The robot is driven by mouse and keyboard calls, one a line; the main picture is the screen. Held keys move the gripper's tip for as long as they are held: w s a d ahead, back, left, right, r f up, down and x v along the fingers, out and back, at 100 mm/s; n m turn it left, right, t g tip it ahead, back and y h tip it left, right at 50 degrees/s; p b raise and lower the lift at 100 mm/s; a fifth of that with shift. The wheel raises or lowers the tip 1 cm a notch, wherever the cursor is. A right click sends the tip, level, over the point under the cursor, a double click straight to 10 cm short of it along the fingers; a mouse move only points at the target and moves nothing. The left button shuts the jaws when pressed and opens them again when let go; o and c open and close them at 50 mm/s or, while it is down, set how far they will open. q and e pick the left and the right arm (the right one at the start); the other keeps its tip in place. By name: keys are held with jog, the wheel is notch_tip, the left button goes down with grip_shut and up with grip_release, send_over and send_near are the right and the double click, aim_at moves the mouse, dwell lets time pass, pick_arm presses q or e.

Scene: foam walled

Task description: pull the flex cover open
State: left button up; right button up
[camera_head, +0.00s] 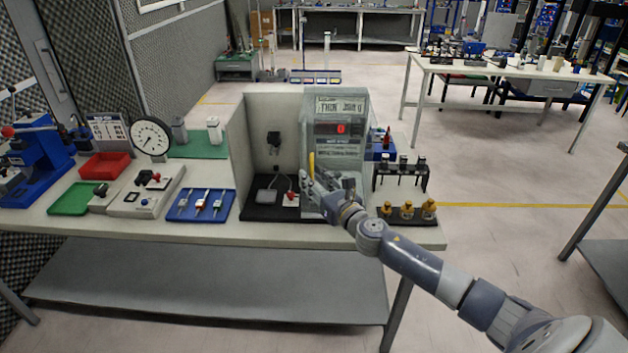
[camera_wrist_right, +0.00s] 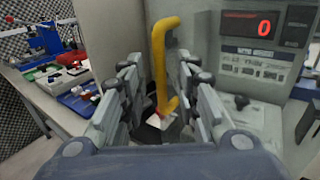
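The flex cover looks like a pale, see-through panel (camera_head: 345,155) at the front of the grey tester on the bench. Its upright yellow handle (camera_head: 311,163) stands at the left edge of the panel. My right gripper (camera_head: 312,186) is at the handle, with its arm coming in from the lower right. In the right wrist view the yellow handle (camera_wrist_right: 159,65) stands between the two open fingers (camera_wrist_right: 160,88), with gaps on both sides. I cannot tell whether a finger touches it. The cover's hinge side is not clear. My left gripper is out of view.
A red display (camera_head: 340,128) reads 0 behind the panel. Brass weights (camera_head: 407,211) and a black rack (camera_head: 402,175) stand right of the tester. A blue tray (camera_head: 200,205), a dial gauge (camera_head: 150,138) and a red tray (camera_head: 105,165) lie left. Floor in front is clear.

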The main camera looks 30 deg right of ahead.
jog(key=shift+s, duration=0.1)
jog(key=s, duration=1.2)
jog(key=shift+w, duration=0.1)
dwell(0.5)
